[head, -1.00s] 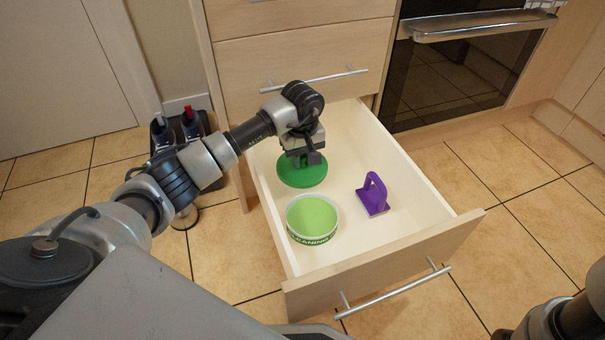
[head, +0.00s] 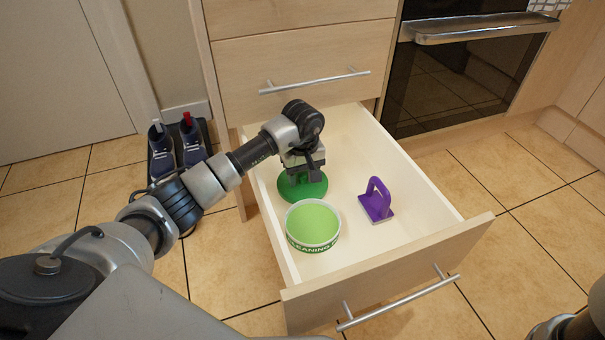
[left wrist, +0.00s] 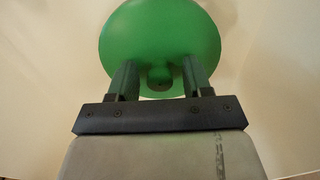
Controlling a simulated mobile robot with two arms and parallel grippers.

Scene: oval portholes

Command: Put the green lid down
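The green lid (head: 302,191) is a round disc with a small knob (left wrist: 160,76). It lies in the open drawer, apparently flat on the floor, just behind the green tub (head: 313,222). My left gripper (head: 303,174) is over the lid, pointing down. In the left wrist view its two fingers (left wrist: 160,80) stand on either side of the knob with a gap to it, so the gripper is open around it. The lid (left wrist: 160,30) fills the top of that view. My right gripper is not in view.
A purple handled object (head: 377,203) stands in the drawer (head: 420,215) right of the tub. The drawer's floor is free at the back right. An oven (head: 455,80) is at the right, and shoes on a rack (head: 178,148) stand left of the drawer.

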